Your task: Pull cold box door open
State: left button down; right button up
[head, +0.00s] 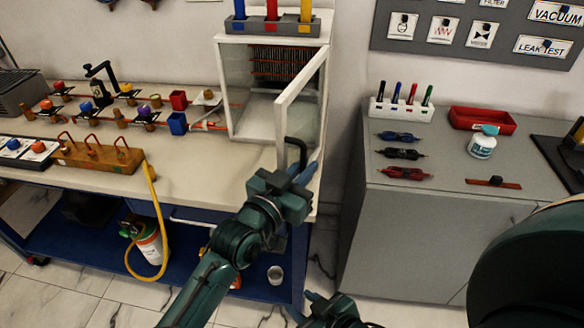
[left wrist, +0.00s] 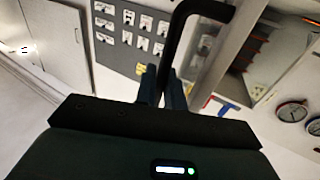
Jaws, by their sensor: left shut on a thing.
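The cold box (head: 224,95) is a white cabinet with glass sides at the right end of the bench. Its white-framed glass door (head: 302,88) stands partly open, swung out from the right side, and the inside shows through the gap. A black bent handle (head: 296,145) is on the door's front. My left gripper (head: 300,176) is shut on the handle's lower part. In the left wrist view the handle (left wrist: 180,45) runs down between the fingers (left wrist: 162,88). My right gripper (head: 308,304) is low in front of the bench, partly cut off, and its jaw opening is unclear.
A holder (head: 272,26) with colored tubes stands on the cold box. The bench (head: 215,170) carries valves, pipes and a wooden block (head: 98,157). A grey cabinet (head: 440,215) with markers and a red tray (head: 483,119) stands right, across a narrow floor gap.

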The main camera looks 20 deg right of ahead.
pick_arm(q)
jog(key=shift+s+d, duration=0.25)
jog(key=shift+d, duration=0.15)
jog(key=c, duration=1.8)
grip_release()
jog(key=shift+c, duration=0.2)
jog(key=b+v, duration=0.1)
jog(key=v, duration=1.2)
jog(key=shift+a, duration=0.1)
